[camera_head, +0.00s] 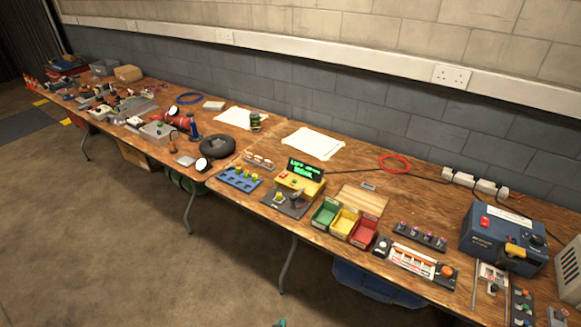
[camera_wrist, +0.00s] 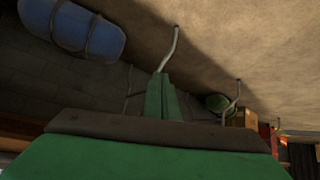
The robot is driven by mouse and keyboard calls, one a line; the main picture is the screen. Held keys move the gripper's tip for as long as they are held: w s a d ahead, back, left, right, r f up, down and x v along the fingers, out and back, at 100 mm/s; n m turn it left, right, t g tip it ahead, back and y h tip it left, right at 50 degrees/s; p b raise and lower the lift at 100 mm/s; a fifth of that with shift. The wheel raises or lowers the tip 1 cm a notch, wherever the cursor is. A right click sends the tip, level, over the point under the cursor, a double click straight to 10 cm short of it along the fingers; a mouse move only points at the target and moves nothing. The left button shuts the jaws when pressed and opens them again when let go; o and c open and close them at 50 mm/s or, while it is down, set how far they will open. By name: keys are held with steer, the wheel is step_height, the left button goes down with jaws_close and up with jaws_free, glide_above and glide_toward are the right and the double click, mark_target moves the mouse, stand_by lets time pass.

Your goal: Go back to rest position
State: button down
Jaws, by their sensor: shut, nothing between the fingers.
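My gripper (camera_wrist: 165,80) shows in the wrist view, its two green fingers closed together with nothing between them. The large green and brown body below them fills the bottom of that view. The fingers point toward the floor and the underside of the workbench, clear of any object. In the head view only a small teal tip (camera_head: 281,323) shows at the bottom edge; it may be part of my arm. The rest of my arm is out of that view.
A long wooden workbench (camera_head: 232,196) runs along the wall, loaded with tools, colored bins (camera_head: 344,222) and a blue charger box (camera_head: 503,240). Under it stand metal legs (camera_head: 288,265) and a blue container (camera_head: 375,287), also in the wrist view (camera_wrist: 72,28). The floor in front is clear.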

steer(key=s+d+r+t, duration=0.1)
steer(key=s+r, duration=0.2)
steer(key=s, duration=0.4)
steer(key=s+r+t+y, duration=0.1)
steer(key=s+r, duration=0.2)
steer(key=s, duration=0.3)
steer(key=s+d+r+t, duration=0.1)
steer(key=s+r, duration=0.2)
steer(key=s, duration=0.4)
steer(key=s+r+t, duration=0.1)
steer(key=s+r, duration=0.3)
steer(key=r, duration=0.3)
steer(key=s+d+r+t, duration=0.1)
steer(key=s+r, duration=0.4)
steer(key=r, duration=0.3)
steer(key=s+r+t, duration=0.1)
steer(key=s+r, duration=0.3)
steer(key=r, duration=0.4)
steer(key=shift+s+d+t, duration=0.15)
steer(key=shift+s+t, duration=0.1)
steer(key=shift+t, duration=0.05)
